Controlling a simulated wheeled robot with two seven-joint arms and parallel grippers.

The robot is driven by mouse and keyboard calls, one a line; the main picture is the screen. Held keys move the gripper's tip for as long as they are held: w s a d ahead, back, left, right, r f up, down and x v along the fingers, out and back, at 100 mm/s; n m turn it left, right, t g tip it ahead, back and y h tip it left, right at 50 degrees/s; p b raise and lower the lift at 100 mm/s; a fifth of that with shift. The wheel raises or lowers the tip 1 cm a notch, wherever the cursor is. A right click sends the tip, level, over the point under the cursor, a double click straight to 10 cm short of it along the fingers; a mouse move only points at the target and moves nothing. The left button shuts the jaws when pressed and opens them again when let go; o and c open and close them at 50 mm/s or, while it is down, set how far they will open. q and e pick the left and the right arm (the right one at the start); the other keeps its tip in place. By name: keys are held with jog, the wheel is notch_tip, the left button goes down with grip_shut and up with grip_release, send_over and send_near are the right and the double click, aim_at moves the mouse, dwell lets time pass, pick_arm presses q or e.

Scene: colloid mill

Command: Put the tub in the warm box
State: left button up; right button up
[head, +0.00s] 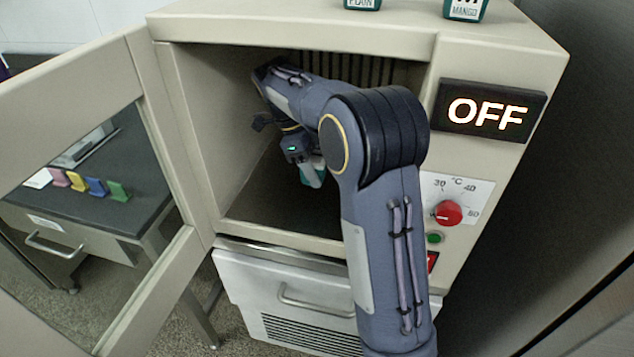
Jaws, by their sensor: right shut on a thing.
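The warm box (502,52) is a beige cabinet with its windowed door (62,62) swung open to the left. My right arm reaches into its chamber. My right gripper (312,173) is inside, low in the chamber, shut on a teal tub (318,171). The tub is mostly hidden by the gripper, and I cannot tell whether it touches the chamber floor. My left gripper is not in view.
An OFF display (490,111), a red temperature knob (448,213) and a green button (434,238) are on the right front. Two labelled tubs stand on top, one marked MANGO (466,10). Coloured cards (95,187) show through the door window.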

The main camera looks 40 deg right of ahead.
aim_at(317, 195)
jog(key=f, duration=0.2)
jog(key=f+b, duration=0.1)
jog(key=f, duration=0.1)
jog(key=shift+w+d+f, duration=0.1)
jog(key=shift+d+f, duration=0.1)
jog(key=shift+f, duration=0.2)
jog(key=shift+f, duration=0.1)
jog(key=shift+f, duration=0.15)
jog(key=o, duration=1.1)
jog(key=shift+c, duration=0.2)
jog(key=p+v, duration=0.1)
jog(key=v, duration=0.7)
jog(key=shift+p, duration=0.4)
